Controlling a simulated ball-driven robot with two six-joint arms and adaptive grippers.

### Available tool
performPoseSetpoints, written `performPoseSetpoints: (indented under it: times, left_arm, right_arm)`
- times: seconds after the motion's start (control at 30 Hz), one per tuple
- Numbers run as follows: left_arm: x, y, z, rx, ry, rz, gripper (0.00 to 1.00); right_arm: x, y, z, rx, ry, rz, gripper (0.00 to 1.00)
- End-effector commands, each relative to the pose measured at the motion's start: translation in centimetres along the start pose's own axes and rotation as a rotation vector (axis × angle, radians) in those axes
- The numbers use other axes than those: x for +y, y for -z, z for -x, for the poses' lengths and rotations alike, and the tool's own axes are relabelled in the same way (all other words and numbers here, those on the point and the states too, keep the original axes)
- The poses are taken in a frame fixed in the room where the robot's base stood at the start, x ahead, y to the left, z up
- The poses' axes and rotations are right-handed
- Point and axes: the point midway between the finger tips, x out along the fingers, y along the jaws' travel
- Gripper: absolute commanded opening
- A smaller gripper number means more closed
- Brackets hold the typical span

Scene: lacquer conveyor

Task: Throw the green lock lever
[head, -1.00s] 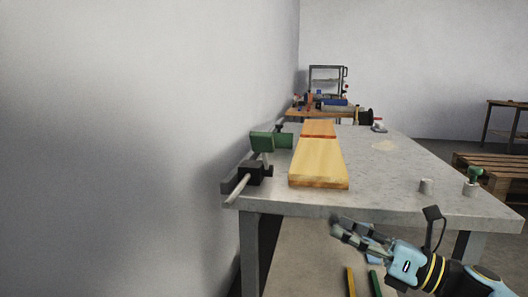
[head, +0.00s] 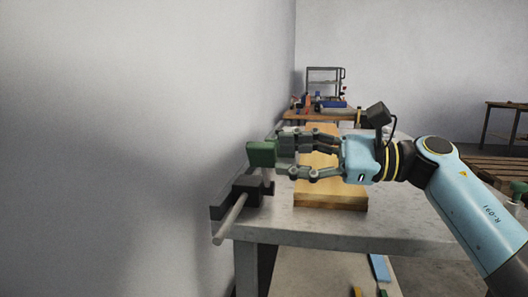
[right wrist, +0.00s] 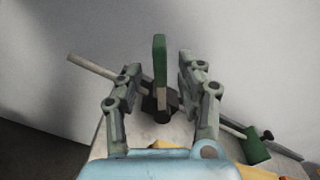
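The green lock lever (head: 261,153) stands at the left edge of the workbench, above a black clamp block (head: 250,190) with a metal rod. In the right wrist view the lever (right wrist: 160,62) stands upright between my two fingers, with a gap on each side. My right gripper (head: 284,153) is open and reaches in from the right, its fingertips close to the lever. In the right wrist view its fingers (right wrist: 158,88) show no contact with the lever. My left gripper is not in view.
A wooden board (head: 330,200) lies on the grey workbench (head: 385,225), below my right gripper. The wall (head: 140,120) is close behind the clamp on the left. A second green-handled part (right wrist: 256,146) lies at the right in the wrist view.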

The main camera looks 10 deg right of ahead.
Motion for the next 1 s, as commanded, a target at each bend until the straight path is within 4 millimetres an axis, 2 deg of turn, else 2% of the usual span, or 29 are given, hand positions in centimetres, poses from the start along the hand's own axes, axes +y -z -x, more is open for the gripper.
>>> performPoseSetpoints:
  times: [0.1, 0.3, 0.47, 0.63, 0.9, 0.93, 1.0]
  left_arm:
    - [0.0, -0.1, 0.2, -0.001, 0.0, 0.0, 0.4]
    - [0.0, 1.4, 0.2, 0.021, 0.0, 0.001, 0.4]
    - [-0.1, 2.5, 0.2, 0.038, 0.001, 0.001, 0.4]
    - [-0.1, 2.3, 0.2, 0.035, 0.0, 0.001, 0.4]
    - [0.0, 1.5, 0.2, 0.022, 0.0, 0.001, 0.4]
    - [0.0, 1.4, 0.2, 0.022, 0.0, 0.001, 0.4]
    - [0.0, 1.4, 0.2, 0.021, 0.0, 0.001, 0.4]
  right_arm:
    - [-0.1, -0.2, -2.3, -0.004, 0.002, -0.001, 0.38]
    - [0.0, 0.0, -4.4, -0.001, 0.001, -0.002, 0.38]
    - [0.0, 0.0, -4.8, 0.0, 0.001, -0.002, 0.38]
    - [0.0, 0.1, -4.7, 0.0, 0.001, -0.002, 0.38]
    - [0.0, 0.1, -4.7, 0.0, 0.001, -0.002, 0.03]
    - [0.0, 0.1, -4.7, 0.0, 0.001, -0.002, 0.0]
    - [0.0, 0.1, -4.7, 0.0, 0.001, -0.002, 0.0]
